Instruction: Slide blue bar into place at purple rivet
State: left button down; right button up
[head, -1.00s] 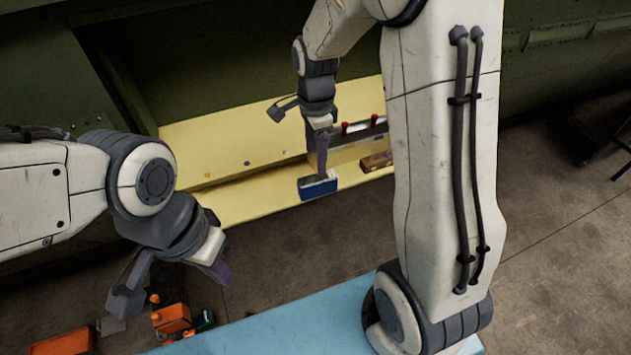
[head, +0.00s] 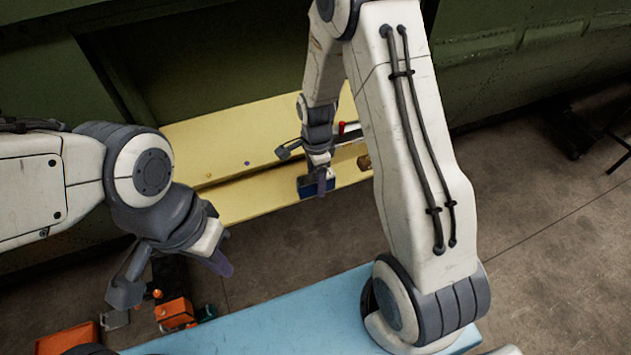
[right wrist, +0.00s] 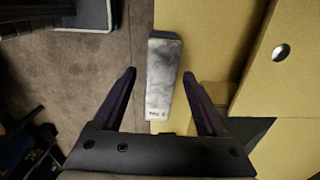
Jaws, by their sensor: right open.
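The blue bar (head: 305,188) lies at the front edge of the yellow skin panel (head: 255,205). In the right wrist view the bar's grey, scuffed top (right wrist: 163,75) shows, with a small label at its near end. My right gripper (head: 321,184) is at the bar. In the right wrist view its open fingers (right wrist: 160,73) stand either side of the bar's near part, with gaps visible. A small purple rivet (head: 247,163) sits on the panel, left of the bar. My left gripper (head: 220,264) hangs empty above the floor; its finger gap is not clear.
A red-handled item (head: 342,127) and a brown block (head: 363,162) are right of the bar, partly behind my right arm. A light blue table (head: 290,315) is in front. Orange tools (head: 175,312) are at lower left. Bare floor separates panel and table.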

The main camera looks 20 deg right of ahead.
grip_shut()
jog(key=shift+w+r, duration=0.1)
dwell(1.2)
